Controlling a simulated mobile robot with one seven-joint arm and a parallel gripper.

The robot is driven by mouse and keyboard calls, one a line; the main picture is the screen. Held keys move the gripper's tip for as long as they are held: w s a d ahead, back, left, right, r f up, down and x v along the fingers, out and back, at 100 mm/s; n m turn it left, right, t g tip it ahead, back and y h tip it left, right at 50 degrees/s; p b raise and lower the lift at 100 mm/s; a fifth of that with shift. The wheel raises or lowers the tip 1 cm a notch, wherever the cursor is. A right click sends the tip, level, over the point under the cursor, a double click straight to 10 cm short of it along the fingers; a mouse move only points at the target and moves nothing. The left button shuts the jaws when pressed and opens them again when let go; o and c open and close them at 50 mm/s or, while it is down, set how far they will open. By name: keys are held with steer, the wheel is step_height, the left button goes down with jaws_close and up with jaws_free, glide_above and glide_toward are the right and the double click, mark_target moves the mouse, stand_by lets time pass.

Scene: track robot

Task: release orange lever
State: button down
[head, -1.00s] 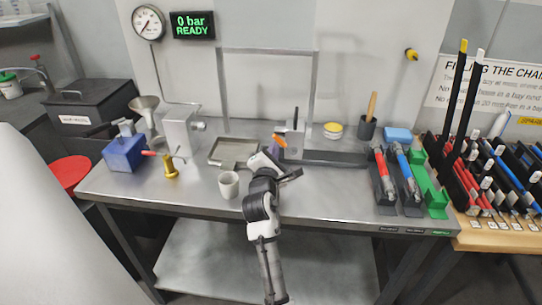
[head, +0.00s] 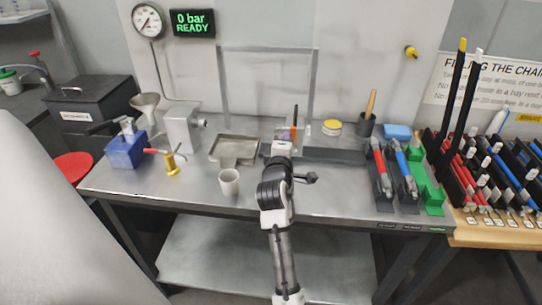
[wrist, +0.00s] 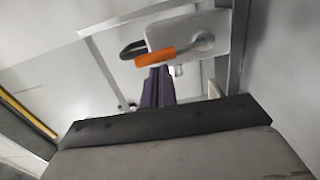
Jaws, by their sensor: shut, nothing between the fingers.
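The orange lever (head: 293,133) stands near upright in the head view, at the fixture in the middle of the bench. In the wrist view the orange lever (wrist: 155,58) lies across the picture, its right end at a round hub on a pale block (wrist: 190,35). My gripper (head: 285,136) is at the fixture, just left of the lever. Its dark purple fingers (wrist: 158,72) show in the wrist view, together and empty, with their tips just under the lever. I cannot tell whether they touch it. My gripper's body hides the lower part of the fixture.
A metal frame (head: 313,88) rises behind the fixture. A shallow tray (head: 222,158) and a white cup (head: 229,188) stand left of my arm. Red and blue tools in holders (head: 383,188) stand to the right.

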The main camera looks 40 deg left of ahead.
steer(key=shift+d, duration=0.1)
stand_by(0.6)
steer(key=b+v, duration=0.3)
steer(key=v, duration=1)
steer(key=shift+s, duration=0.3)
steer(key=shift+d+r, duration=0.1)
steer(key=shift+d, duration=0.05)
